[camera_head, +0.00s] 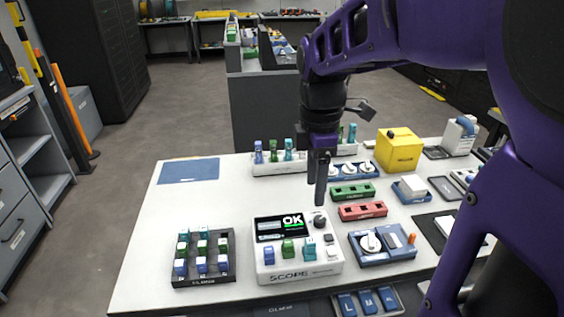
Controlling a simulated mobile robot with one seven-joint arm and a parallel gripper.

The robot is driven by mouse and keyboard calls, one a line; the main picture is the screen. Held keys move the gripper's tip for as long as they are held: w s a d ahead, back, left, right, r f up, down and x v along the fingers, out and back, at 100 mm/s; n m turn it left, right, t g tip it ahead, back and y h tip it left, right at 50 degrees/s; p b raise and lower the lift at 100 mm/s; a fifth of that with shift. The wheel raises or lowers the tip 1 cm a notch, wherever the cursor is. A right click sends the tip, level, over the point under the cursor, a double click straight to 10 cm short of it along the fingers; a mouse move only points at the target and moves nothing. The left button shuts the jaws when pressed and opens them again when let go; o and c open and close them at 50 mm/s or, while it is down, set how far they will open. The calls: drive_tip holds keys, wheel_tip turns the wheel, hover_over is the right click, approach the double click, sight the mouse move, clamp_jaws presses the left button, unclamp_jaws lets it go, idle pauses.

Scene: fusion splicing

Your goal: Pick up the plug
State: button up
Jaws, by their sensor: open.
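Several small plug-like connectors are in view; I cannot tell which one is the plug. Blue, green and teal ones stand upright in a white rack (275,168) at the back, such as a blue connector (259,153). More blue, green and teal ones sit in a black tray (203,281) at the front left. A blue, a green and a teal one stand on the front of the white SCOPE box (298,272). My gripper (325,200) is open, with no object visible in it. It points down above the table, behind the SCOPE box and in front of the rack.
The white table (181,223) is clear at left, apart from a blue mat (189,170). To the right are a green block (352,191), a red block (362,211), a blue device (382,244) and a yellow box (398,149). My purple arm hides part of the right side.

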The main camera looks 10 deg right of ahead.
drive_tip(key=b, duration=0.3)
hover_over(310, 240)
drive_tip(key=f, duration=1.1)
drive_tip(key=shift+s+a+f, duration=0.1)
drive_tip(key=shift+s+f, duration=0.25)
drive_tip(key=shift+w+f+b, duration=0.15)
drive_tip(key=shift+f+b, duration=0.15)
drive_tip(key=shift+f, duration=1.15)
drive_tip(key=shift+w+f+b, duration=0.15)
drive_tip(key=shift+f+b, duration=0.1)
drive_tip(key=shift+f, duration=1.2)
drive_tip(key=shift+c, duration=0.3)
clamp_jaws()
